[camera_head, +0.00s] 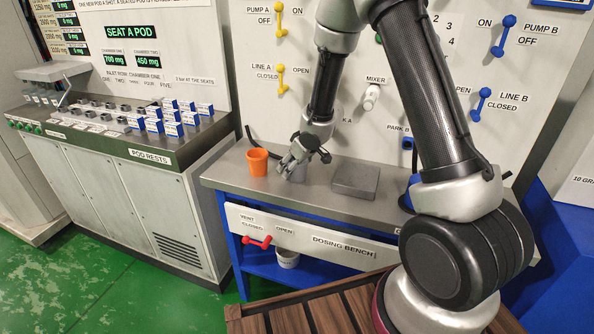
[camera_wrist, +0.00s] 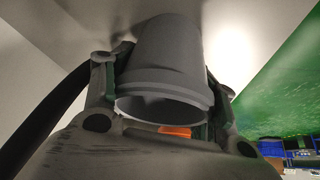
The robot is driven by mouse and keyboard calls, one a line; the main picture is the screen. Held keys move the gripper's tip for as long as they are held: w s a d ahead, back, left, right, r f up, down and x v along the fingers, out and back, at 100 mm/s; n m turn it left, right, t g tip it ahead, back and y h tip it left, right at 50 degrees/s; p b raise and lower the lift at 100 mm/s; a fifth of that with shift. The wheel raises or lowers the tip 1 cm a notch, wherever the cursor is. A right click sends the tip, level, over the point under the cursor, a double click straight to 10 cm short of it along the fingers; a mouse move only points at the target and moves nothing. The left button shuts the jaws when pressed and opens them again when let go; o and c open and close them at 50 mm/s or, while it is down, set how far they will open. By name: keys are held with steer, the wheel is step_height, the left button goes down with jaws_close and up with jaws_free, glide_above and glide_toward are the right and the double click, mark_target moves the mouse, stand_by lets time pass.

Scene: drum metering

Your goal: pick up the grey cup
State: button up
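The grey cup (camera_wrist: 165,65) fills the middle of the wrist view, its rim toward my palm. My gripper (camera_wrist: 165,100) has one finger on each side of the cup, both close against it, with no clear gap. In the head view my gripper (camera_head: 297,165) is low over the bench, and the grey cup (camera_head: 299,174) shows only in part behind the fingers. I cannot tell whether its base touches the bench.
An orange cup (camera_head: 257,162) stands just left of my gripper on the dosing bench (camera_head: 325,202). A grey block (camera_head: 356,180) lies to the right. A panel with yellow and blue levers rises behind. A red vent handle (camera_head: 257,242) is on the bench front.

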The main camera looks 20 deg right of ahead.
steer(key=c, duration=0.3)
